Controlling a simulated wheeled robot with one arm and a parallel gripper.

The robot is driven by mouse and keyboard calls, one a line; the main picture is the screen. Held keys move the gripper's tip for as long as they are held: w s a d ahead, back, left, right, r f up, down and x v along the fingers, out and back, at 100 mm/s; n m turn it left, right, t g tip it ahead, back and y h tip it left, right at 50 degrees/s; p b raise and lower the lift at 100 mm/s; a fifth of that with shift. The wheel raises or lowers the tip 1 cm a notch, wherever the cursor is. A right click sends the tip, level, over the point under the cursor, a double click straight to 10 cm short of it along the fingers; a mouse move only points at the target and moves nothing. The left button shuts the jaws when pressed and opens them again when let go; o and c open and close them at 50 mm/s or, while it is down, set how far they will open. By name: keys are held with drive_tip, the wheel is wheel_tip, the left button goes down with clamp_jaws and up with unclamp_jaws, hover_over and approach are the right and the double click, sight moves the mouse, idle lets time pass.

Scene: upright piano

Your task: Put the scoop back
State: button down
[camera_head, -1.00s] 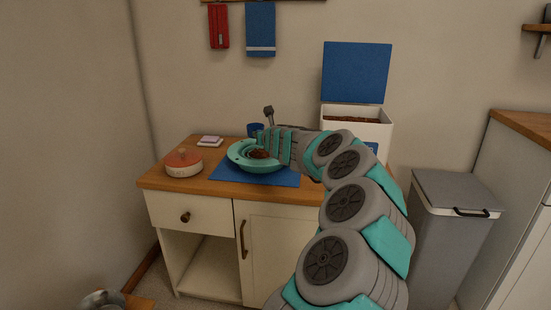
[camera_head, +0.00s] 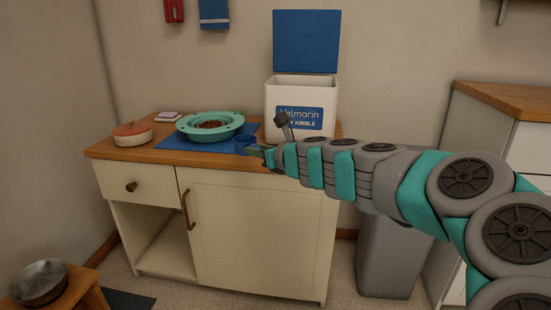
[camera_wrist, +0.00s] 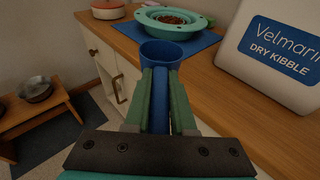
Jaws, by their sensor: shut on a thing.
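My gripper (camera_wrist: 160,85) is shut on the handle of a blue scoop (camera_wrist: 175,52). In the wrist view the scoop's cup points away from me, with its opening upward and no kibble visible in it. In the head view the scoop (camera_head: 245,143) is beside the counter's front edge, right of the bowl and in front of the bin, apart from both as far as I can tell. The white kibble bin (camera_head: 285,95) stands at the back right of the counter, its blue lid (camera_head: 306,41) raised. Its inside is hidden.
A teal bowl (camera_head: 186,127) holding brown kibble sits on a blue mat (camera_head: 165,142). A red-lidded dish (camera_head: 132,134) and a pink sponge (camera_head: 168,115) are at the left. A metal pan (camera_head: 40,280) sits on a low wooden stool. A grey trash bin (camera_head: 390,262) stands right of the cabinet.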

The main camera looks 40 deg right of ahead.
drive_tip(key=w+d, duration=0.3)
drive_tip(key=w+d+f, duration=0.1)
drive_tip(key=w+d, duration=0.2)
drive_tip(key=d, duration=0.1)
drive_tip(key=w+d+b, duration=0.1)
drive_tip(key=w+d, duration=0.2)
drive_tip(key=w, duration=0.1)
drive_tip(key=shift+d+f, duration=0.15)
drive_tip(key=shift+f, duration=0.2)
drive_tip(key=shift+w+d+r, duration=0.1)
drive_tip(key=shift+w+d, duration=0.25)
drive_tip(key=shift+d, duration=0.1)
drive_tip(key=shift+f+b, duration=0.55)
drive_tip(key=shift+f, duration=1.25)
drive_tip(key=shift+f, duration=0.1)
drive_tip(key=c, duration=0.8)
unclamp_jaws()
drive_tip(key=shift+o, duration=0.2)
